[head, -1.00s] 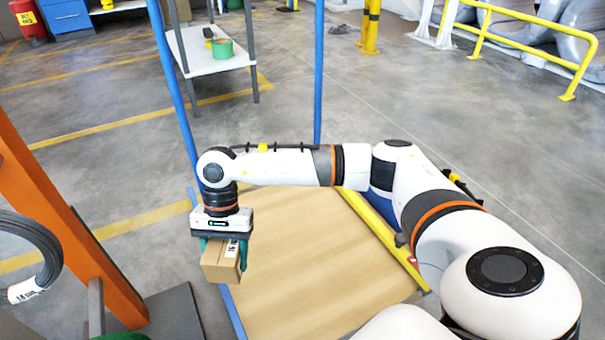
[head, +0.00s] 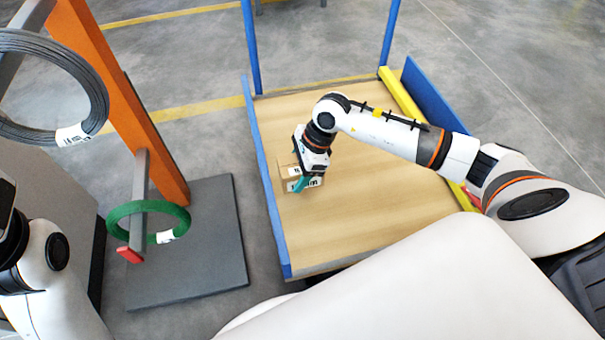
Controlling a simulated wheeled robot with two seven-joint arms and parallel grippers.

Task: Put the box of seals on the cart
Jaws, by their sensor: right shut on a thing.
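The box of seals (head: 288,172) is a small brown carton with white labels. My right gripper (head: 305,184) points down with its teal fingers shut on the box and covers part of it. The cart (head: 360,200) has a wooden deck with a blue edge on the left, blue posts at the back and a yellow bar on the right. The box is over the left part of the deck, low; I cannot tell whether it touches the wood. Part of my left arm shows at the lower left, but its gripper is not in view.
An orange post (head: 125,100) stands left of the cart on a dark base plate (head: 215,250). A black coil (head: 95,85) and a green coil (head: 120,213) hang on its arms. Most of the deck right of the box is clear.

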